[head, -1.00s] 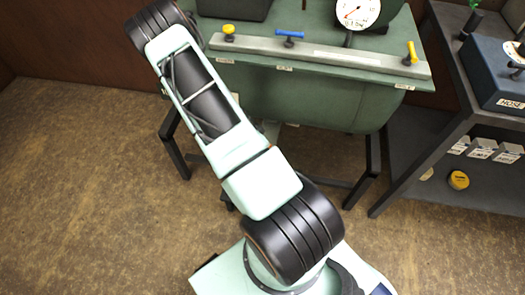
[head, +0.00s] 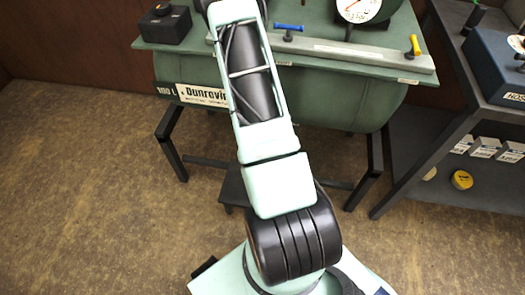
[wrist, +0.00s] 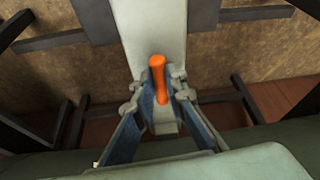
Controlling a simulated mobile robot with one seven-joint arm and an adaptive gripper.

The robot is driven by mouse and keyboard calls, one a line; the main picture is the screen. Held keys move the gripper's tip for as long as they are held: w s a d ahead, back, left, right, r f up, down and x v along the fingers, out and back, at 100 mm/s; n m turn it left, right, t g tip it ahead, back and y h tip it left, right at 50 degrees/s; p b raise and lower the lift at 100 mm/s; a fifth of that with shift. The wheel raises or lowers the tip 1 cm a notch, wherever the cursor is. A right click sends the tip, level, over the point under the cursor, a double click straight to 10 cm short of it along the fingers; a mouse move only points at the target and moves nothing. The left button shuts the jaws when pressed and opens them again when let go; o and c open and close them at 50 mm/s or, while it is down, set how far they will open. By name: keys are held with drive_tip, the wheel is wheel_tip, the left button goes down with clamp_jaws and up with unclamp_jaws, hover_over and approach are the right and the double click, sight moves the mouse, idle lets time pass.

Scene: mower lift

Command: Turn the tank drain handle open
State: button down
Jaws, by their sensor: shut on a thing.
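In the wrist view, an orange handle (wrist: 157,72), which appears to be the tank drain handle, stands between the blue-grey fingers of my gripper (wrist: 159,90). The fingers are shut on it from both sides. The handle points up the picture; its lower end and mount are partly hidden. In the head view, my gripper and the orange handle are out of sight. The green tank (head: 340,106) lies across a black stand, partly covered by my arm.
On the tank's top are a blue lever (head: 288,27), a yellow lever (head: 415,44), a dial gauge (head: 356,8) and a black box (head: 164,25). A dark shelf unit (head: 440,155) stands at right. Open floor (head: 85,190) lies at left.

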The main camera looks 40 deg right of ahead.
drive_tip(key=shift+w+a+n, duration=0.1)
drive_tip(key=shift+w+n, duration=0.1)
drive_tip(key=shift+n, duration=0.2)
drive_tip(key=c, duration=2)
unclamp_jaws()
drive_tip(key=shift+s, duration=0.15)
drive_tip(key=shift+o, duration=0.2)
drive_tip(key=v, duration=1.2)
drive_tip(key=shift+d+r, duration=0.1)
drive_tip(key=shift+d, duration=0.15)
